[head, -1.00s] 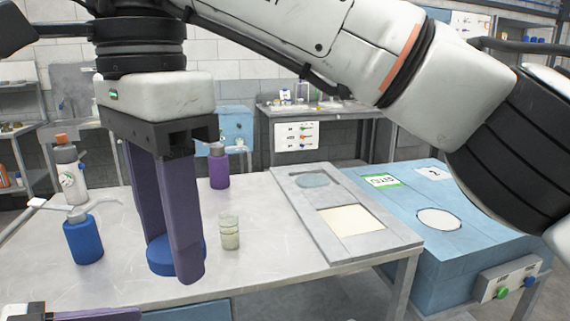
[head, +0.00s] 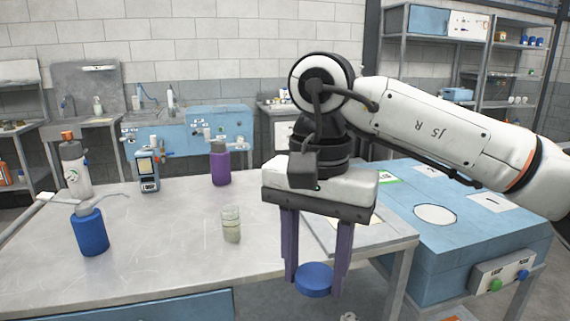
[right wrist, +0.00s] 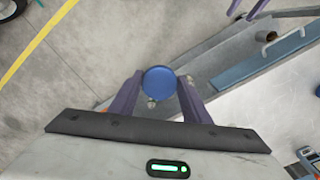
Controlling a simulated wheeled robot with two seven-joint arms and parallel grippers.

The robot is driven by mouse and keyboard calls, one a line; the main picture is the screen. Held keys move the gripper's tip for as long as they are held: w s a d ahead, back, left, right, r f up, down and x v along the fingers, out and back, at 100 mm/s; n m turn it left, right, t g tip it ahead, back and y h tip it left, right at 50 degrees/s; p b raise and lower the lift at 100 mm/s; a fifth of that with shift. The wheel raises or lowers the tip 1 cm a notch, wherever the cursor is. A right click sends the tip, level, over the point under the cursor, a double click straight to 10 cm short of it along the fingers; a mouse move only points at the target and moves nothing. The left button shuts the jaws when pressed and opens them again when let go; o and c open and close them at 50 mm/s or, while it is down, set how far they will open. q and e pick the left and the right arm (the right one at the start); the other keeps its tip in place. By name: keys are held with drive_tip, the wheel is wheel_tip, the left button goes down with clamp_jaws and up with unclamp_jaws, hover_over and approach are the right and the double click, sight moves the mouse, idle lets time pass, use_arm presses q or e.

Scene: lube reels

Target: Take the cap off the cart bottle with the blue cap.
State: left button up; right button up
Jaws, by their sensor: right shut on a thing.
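My right gripper (head: 314,280) points down near the front right corner of the table, its two purple fingers shut on a round blue cap (head: 313,277). In the right wrist view, the blue cap (right wrist: 159,82) sits between the purple fingertips, with floor behind it. No bottle body shows under the cap in the head view. The cart bottle itself cannot be made out in either view.
The grey table (head: 150,262) holds a blue bottle (head: 91,232), a white bottle with an orange top (head: 74,168), a purple bottle (head: 220,165), a clear jar (head: 231,224) and a handheld device (head: 148,172). A blue machine (head: 470,240) stands at the right.

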use_arm(q)
drive_tip(key=s+d+f+n+y, duration=0.1)
drive_tip(key=s+d+f, duration=0.4)
drive_tip(key=f, duration=0.2)
drive_tip(key=s+d+f+n+g+y, duration=0.1)
drive_tip(key=s+d+f, duration=0.4)
drive_tip(key=f, duration=0.3)
drive_tip(key=shift+s+d+f+y, duration=0.15)
drive_tip(key=shift+s+d+y, duration=0.2)
drive_tip(key=shift+d+y, duration=0.05)
use_arm(e)
drive_tip(key=s+d+f+n, duration=0.2)
drive_tip(key=s+d+f, duration=0.2)
drive_tip(key=d+f, duration=0.4)
drive_tip(key=s+d+f+n, duration=0.3)
drive_tip(key=s+d+f, duration=0.1)
drive_tip(key=d+f, duration=0.4)
drive_tip(key=shift+d+f, duration=0.25)
drive_tip(key=shift+d, duration=0.05)
